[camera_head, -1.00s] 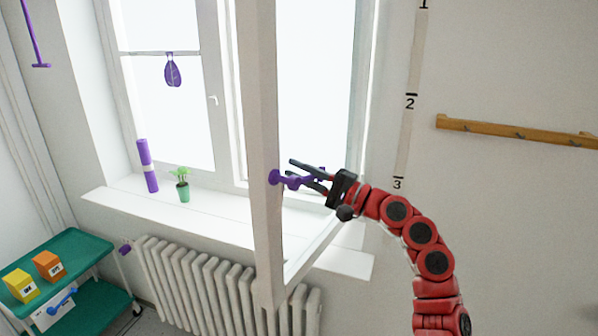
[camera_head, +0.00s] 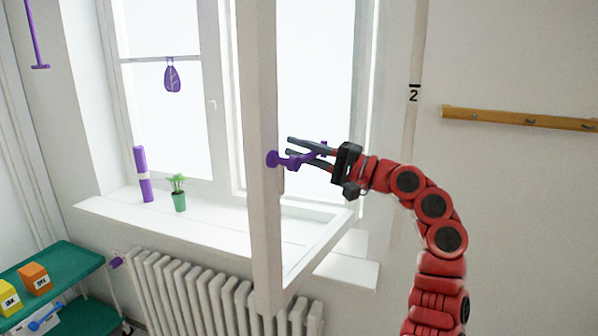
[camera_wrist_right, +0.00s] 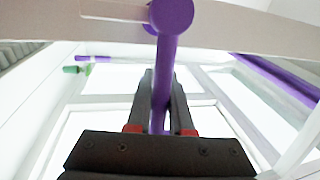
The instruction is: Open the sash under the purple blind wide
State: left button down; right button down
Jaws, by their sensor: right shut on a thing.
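The open sash (camera_head: 259,230) stands swung into the room, its white frame seen nearly edge-on in the head view. A purple handle (camera_head: 272,159) sticks out from its edge. My right gripper (camera_head: 306,153) reaches in from the right and is shut on this handle. In the right wrist view, the handle (camera_wrist_right: 172,14) runs between the two dark fingers (camera_wrist_right: 160,100) of my right gripper. A long purple bar (camera_wrist_right: 275,78), possibly the blind, shows at the right there. I cannot confirm a blind above the sash in the head view. My left gripper is not in view.
The white sill (camera_head: 110,208) holds a purple roll (camera_head: 143,175) and a green potted plant (camera_head: 179,200). A radiator (camera_head: 180,290) stands below. A green shelf cart (camera_head: 60,262) is at lower left. A wooden rack (camera_head: 510,117) hangs on the right wall.

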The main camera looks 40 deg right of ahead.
jog(key=shift+r, duration=0.15)
jog(key=c, duration=0.8)
grip_release()
jog(key=b+v, duration=0.6)
jog(key=v, duration=1.1)
jog(key=shift+s+d, duration=0.2)
